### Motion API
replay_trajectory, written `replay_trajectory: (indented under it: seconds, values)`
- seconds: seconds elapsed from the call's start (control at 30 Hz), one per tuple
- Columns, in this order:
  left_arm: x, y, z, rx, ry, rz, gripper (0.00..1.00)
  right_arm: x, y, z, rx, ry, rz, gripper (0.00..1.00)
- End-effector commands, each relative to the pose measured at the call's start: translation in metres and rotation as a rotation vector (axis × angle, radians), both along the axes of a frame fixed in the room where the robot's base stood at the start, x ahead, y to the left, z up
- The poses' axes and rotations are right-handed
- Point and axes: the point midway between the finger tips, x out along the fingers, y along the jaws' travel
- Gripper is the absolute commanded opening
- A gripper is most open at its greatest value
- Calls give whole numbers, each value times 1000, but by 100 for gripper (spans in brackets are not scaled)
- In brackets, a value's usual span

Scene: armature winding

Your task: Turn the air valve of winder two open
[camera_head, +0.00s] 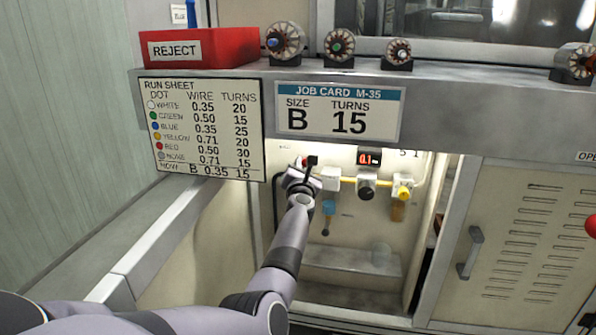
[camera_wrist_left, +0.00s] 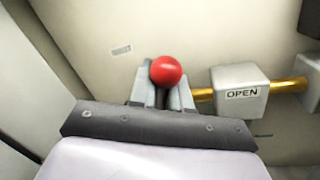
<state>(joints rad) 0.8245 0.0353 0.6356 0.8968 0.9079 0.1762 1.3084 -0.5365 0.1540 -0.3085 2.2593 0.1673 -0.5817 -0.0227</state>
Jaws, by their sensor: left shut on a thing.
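My left gripper (camera_head: 302,170) is at the recessed panel under the bench edge, shut on the air valve's handle. In the left wrist view a red ball knob (camera_wrist_left: 166,71) sits between the fingertips of my left gripper (camera_wrist_left: 164,92). The handle's stem is mostly hidden by the fingers. My right gripper is not in view.
Right of the valve are a red display reading about 0.1 (camera_head: 369,158), a black knob (camera_head: 367,187) and a yellow fitting (camera_head: 403,187). The run sheet (camera_head: 207,130) and job card (camera_head: 338,110) hang above. A vented cabinet door (camera_head: 520,240) is at right.

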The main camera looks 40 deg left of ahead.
Motion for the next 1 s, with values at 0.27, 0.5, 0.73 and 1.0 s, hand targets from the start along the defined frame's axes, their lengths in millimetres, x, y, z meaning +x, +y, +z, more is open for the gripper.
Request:
replay_trajectory:
  seconds: [0.27, 0.5, 0.73, 1.0]
  values:
    - [5, -6, 7, 104, 40, -5, 0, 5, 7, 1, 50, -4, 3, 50]
    - [6, -8, 7, 124, 51, -6, 0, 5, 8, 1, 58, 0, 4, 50]
    - [6, -8, 7, 124, 52, -8, 0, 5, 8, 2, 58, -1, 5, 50]
    - [5, -8, 4, 120, 55, -6, 46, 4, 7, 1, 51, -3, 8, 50]
